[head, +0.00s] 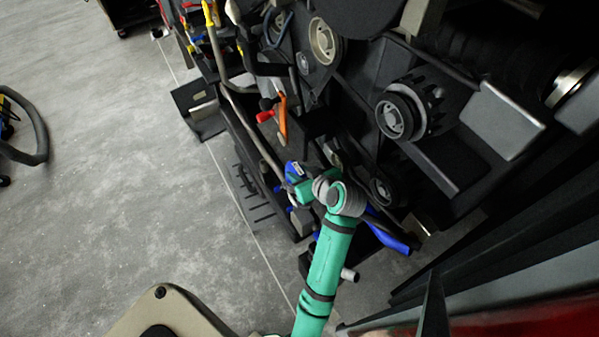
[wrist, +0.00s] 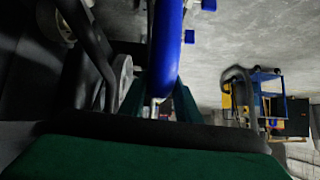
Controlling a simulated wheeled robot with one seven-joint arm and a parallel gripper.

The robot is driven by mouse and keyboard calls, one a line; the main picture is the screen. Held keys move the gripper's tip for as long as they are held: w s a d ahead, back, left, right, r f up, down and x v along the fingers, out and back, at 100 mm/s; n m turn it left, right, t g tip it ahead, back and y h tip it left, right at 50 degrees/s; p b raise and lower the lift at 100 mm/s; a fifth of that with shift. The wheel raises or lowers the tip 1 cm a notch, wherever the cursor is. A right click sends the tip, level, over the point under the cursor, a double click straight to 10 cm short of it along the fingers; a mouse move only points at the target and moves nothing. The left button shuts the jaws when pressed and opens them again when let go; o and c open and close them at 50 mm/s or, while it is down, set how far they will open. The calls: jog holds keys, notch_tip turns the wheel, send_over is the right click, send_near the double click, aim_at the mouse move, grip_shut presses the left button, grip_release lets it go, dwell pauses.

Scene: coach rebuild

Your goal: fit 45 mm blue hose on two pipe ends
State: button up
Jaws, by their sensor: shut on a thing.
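My gripper (head: 305,190) is at the lower side of the dark engine bay in the head view. In the wrist view my gripper (wrist: 160,104) has its dark green fingers on either side of a blue hose (wrist: 167,45), shut on it. The hose runs up and away from the fingers; a bright metal bit shows at its near end. In the head view, a blue piece with a white label (head: 293,169) shows beside the gripper. Another blue length (head: 390,238) lies right of my arm. A pale pipe end (head: 348,274) shows below. I cannot tell whether the hose touches any pipe.
Black pulleys (head: 393,118) and dark machinery crowd the space above my gripper. An orange-and-red part (head: 280,118) hangs upper left of it. Dark panels (head: 440,275) close in at right. The grey floor (head: 110,150) at left is mostly open. A blue cart (wrist: 265,95) stands farther off in the wrist view.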

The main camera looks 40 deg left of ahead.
jog(key=shift+f, duration=0.55)
jog(key=shift+f, duration=0.15)
jog(key=shift+f, duration=0.5)
jog(key=shift+w, duration=0.1)
dwell(0.4)
jog(key=shift+a+f, duration=0.1)
jog(key=shift+f, duration=0.1)
jog(key=shift+f, duration=0.35)
jog(key=o, duration=1.6)
